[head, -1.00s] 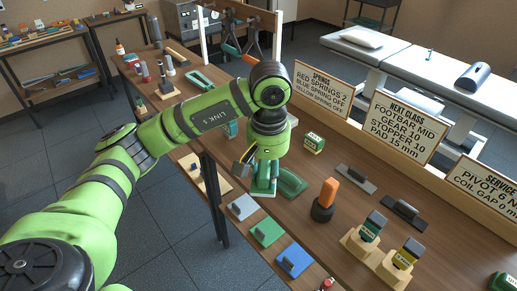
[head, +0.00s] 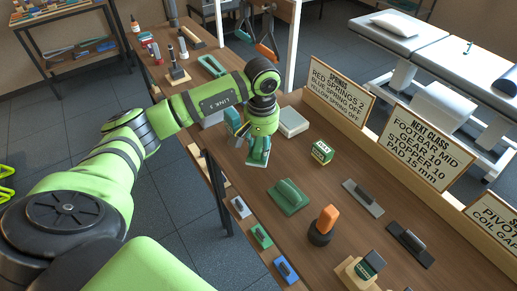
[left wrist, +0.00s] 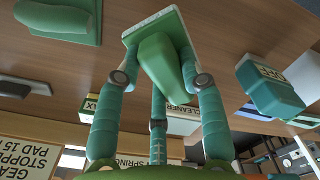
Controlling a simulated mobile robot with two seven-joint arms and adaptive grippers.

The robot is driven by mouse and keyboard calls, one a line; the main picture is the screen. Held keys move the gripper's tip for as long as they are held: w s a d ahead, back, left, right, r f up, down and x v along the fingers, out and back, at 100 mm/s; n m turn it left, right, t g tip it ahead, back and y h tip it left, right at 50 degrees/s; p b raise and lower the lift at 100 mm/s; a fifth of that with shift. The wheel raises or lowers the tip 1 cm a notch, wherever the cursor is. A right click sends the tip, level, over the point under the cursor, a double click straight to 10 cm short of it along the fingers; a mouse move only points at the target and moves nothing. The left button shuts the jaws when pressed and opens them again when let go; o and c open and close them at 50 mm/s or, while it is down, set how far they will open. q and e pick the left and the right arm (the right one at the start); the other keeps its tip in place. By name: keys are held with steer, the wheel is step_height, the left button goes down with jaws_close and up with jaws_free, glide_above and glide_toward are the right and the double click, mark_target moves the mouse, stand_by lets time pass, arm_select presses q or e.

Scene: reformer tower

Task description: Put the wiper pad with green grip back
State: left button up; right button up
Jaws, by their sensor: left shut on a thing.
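My left gripper (head: 258,157) is shut on a wiper pad with a green grip, above the bench's left edge. The left gripper also shows in that view (left wrist: 160,82). In the head view the fingers hide most of the held pad. A green pad with a green grip (head: 289,196) lies on the bench, right of and nearer than the gripper. My right gripper is out of view.
The bench (head: 262,205) has a grey pad (head: 363,197), a dark pad (head: 410,243), an orange-handled tool (head: 323,224), a green labelled box (head: 322,152) and a pale box (head: 293,122). Sign boards (head: 340,90) line the right edge. Smaller pads (head: 261,236) sit lower left.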

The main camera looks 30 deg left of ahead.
arm_select(q)
steer(key=shift+w+a+f, duration=0.25)
steer(key=shift+a+f, duration=0.2)
steer(key=shift+a, duration=0.1)
step_height(320, 180, down, 3)
steer(key=shift+f+p, duration=0.1)
steer(key=shift+p, duration=0.85)
steer(key=shift+f, duration=0.5)
steer(key=o, duration=1)
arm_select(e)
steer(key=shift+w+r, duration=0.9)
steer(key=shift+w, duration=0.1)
